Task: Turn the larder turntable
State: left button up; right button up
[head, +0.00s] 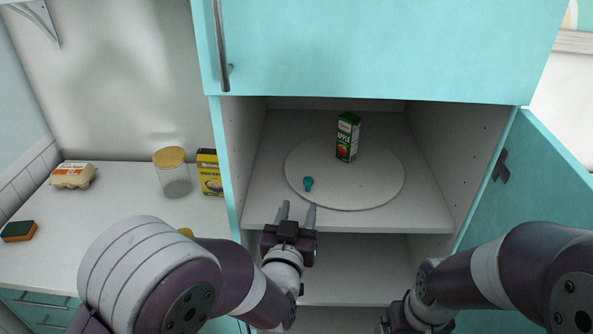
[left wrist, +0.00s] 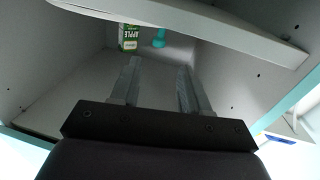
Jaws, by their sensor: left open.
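The larder turntable (head: 345,190) is a round pale disc on the shelf of the open cupboard. A teal knob or peg (head: 308,184) stands near its left front edge; it also shows in the left wrist view (left wrist: 159,38). A green apple juice carton (head: 347,138) stands upright towards the back of the disc, and also shows in the left wrist view (left wrist: 128,38). My left gripper (head: 297,208) is open and empty at the shelf's front edge, just short of the peg. My right gripper (head: 408,318) is low at the bottom edge, its fingers not clear.
The cupboard door (head: 540,190) stands open at the right. The upper cabinet (head: 380,50) overhangs the shelf, and a lower shelf (head: 360,270) lies beneath. On the left counter are a lidded jar (head: 174,176), a yellow box (head: 209,173), an egg carton (head: 73,176) and a sponge (head: 19,231).

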aim_at(307, 183)
pick_arm(q)
jog(key=w+p, duration=0.1)
jog(key=w, duration=0.2)
jog(key=w+d+p, duration=0.1)
jog(key=w, duration=0.2)
jog(key=w+p, duration=0.1)
jog(key=w, duration=0.2)
jog(key=shift+w+d, duration=0.25)
jog(key=shift+d, duration=0.15)
jog(key=shift+w+d+f, duration=0.1)
jog(key=shift+w, duration=0.6)
jog(key=shift+s, duration=0.1)
grip_shut()
